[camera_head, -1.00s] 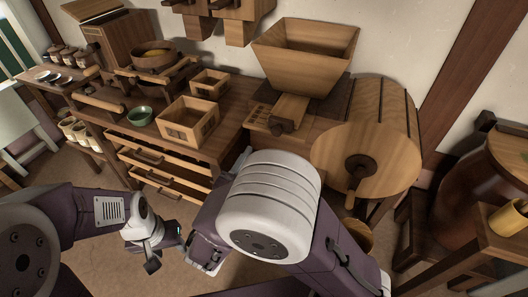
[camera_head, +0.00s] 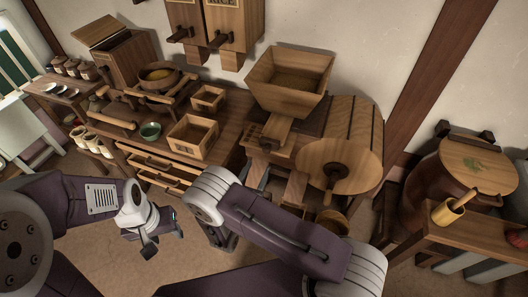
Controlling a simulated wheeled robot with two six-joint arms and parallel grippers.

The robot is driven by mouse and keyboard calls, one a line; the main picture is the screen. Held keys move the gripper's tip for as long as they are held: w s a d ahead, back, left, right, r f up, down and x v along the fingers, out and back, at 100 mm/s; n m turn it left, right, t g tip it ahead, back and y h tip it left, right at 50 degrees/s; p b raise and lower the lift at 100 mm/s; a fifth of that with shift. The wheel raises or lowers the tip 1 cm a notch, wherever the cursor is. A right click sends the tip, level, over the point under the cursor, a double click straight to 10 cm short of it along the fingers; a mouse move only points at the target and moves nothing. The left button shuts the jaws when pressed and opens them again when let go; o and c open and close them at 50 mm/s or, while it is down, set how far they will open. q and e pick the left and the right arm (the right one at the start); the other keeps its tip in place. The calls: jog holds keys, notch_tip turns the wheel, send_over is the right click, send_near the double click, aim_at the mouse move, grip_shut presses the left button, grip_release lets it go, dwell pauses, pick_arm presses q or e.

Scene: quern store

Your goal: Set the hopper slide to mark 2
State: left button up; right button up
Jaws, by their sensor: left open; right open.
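The wooden hopper (camera_head: 290,82) stands on the mill bench at upper centre, open at the top. Its slide (camera_head: 279,127) is a wooden piece sticking out below the front of the hopper, with a dark handle (camera_head: 270,145) at its near end. Small marks (camera_head: 252,134) show on the board left of the slide; I cannot read them or tell the slide's setting. My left gripper (camera_head: 165,240) is open and empty, low at left, well apart from the slide. My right arm bends below the bench front; its gripper is hidden behind it.

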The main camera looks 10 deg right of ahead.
aim_at(266, 152)
jog(key=x, duration=0.7)
jog(key=shift+w+d+p, duration=0.15)
jog(key=shift+p, duration=0.2)
grip_shut()
dwell(0.9)
